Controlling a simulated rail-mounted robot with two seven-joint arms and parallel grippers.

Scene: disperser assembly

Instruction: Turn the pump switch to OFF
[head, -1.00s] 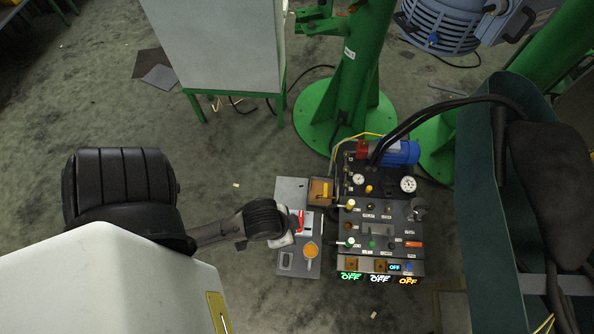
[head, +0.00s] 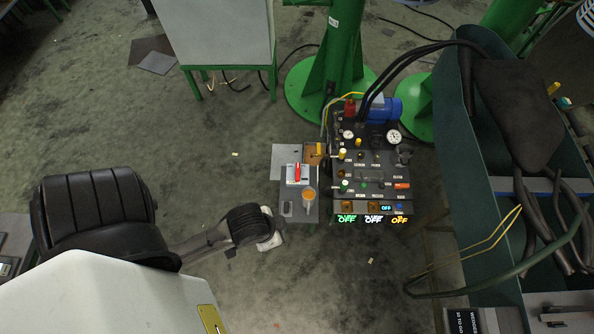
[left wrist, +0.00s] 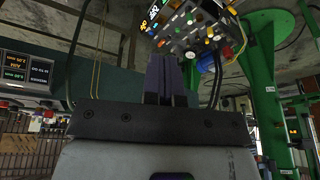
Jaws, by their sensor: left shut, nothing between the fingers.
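The red switch handle (head: 298,173) stands upright in the picture on a white plate, on the small grey panel (head: 313,211) left of the control box. I take it for the pump switch; its label is too small to read. My left arm comes in from the left, and its wrist is below and left of this panel, clear of the switch. My left gripper (left wrist: 172,62) is shut and empty in the left wrist view, its dark fingers together below the control box as pictured there. My right gripper is not in view.
The control box (head: 372,184) carries gauges, coloured knobs and lit OFF signs (head: 373,219). An orange round part (head: 308,195) sits just below the red switch. A green post (head: 340,60) stands behind, and a dark green trough (head: 475,215) is at right. Floor left of the panel is clear.

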